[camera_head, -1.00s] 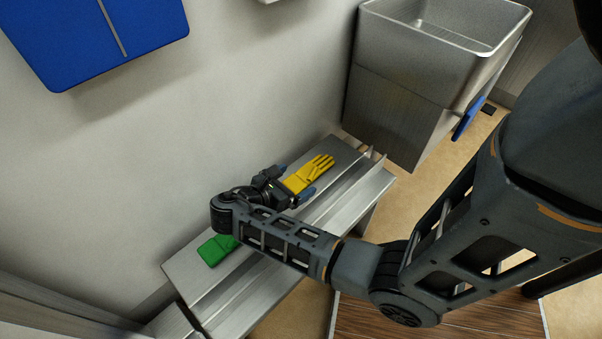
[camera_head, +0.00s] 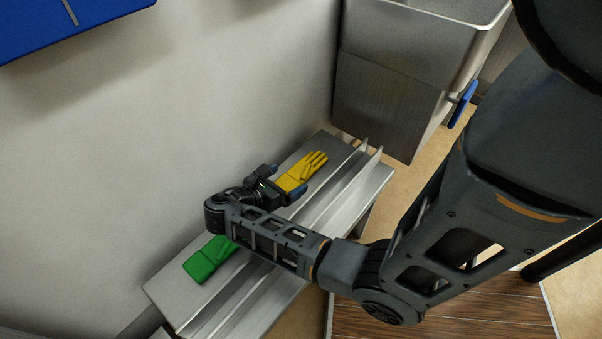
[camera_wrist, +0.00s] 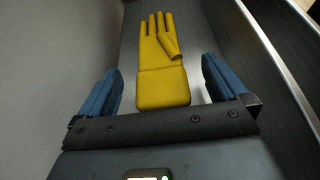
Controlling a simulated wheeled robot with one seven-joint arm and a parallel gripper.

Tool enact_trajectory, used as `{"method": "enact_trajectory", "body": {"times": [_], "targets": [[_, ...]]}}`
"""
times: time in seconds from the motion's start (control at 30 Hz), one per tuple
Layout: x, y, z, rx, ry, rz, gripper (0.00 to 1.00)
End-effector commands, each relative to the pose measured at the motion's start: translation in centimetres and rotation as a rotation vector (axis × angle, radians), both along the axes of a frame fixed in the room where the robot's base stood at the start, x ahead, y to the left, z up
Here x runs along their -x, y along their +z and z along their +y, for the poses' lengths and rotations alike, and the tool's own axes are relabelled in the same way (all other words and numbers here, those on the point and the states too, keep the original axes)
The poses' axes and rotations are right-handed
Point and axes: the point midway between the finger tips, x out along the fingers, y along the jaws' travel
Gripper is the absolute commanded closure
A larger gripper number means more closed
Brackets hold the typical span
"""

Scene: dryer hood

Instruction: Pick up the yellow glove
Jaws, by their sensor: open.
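The yellow glove (camera_head: 302,172) lies flat on a metal bench, its fingers pointing away from my gripper. In the wrist view the yellow glove (camera_wrist: 162,62) is centred, with its cuff end between my two blue fingertips. My gripper (camera_head: 283,181) is open and low over the bench at the cuff end of the glove. In the wrist view my gripper (camera_wrist: 160,88) shows a clear gap on each side of the cuff. Whether the fingers touch the bench cannot be told.
A green glove (camera_head: 208,260) lies on the same metal bench (camera_head: 165,290), partly behind my arm. Raised metal rails (camera_head: 345,185) run along the bench beside the yellow glove. A wall stands to the left. A steel sink (camera_head: 400,60) stands beyond the bench.

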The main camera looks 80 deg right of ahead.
Motion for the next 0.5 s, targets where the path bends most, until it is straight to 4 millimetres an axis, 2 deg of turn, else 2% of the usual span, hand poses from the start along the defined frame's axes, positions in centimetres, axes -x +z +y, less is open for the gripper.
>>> {"method": "enact_trajectory", "body": {"times": [0.03, 0.2, 0.5], "targets": [[0.4, -0.8, -0.7, 0.000, -0.004, 0.001, 0.00], [1.3, -1.6, -2.5, -0.001, -0.003, 0.000, 0.00], [1.7, -1.7, -3.1, -0.001, -0.001, 0.000, 0.00]]}}
